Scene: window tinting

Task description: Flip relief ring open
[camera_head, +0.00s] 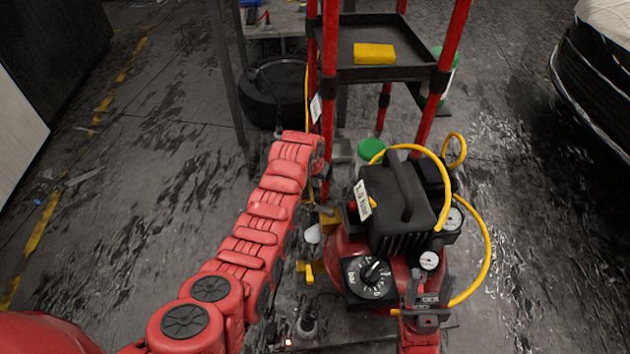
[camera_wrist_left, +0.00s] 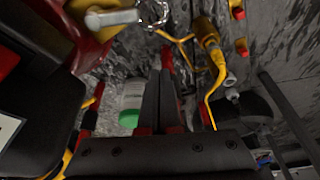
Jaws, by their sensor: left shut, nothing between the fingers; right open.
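The air compressor has a black motor housing (camera_head: 400,205) on a red tank in the head view. A shiny metal ring (camera_wrist_left: 163,18) shows at the top of the left wrist view, beside a grey metal rod end (camera_wrist_left: 112,18). I take it for the relief ring; it is not distinct in the head view. My left gripper (camera_wrist_left: 160,72) is shut and empty, its fingertips a little below the ring in the picture, apart from it. In the head view my left arm hides most of it. My right gripper (camera_head: 428,294) is open in front of the tank, near the small gauge.
A pressure gauge (camera_head: 429,260) and a black dial (camera_head: 370,277) sit on the compressor's front. Yellow hose (camera_head: 487,265) loops around its right side. A red-posted cart (camera_head: 385,70) with a yellow block (camera_head: 374,54) stands behind. The floor at left is mostly clear.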

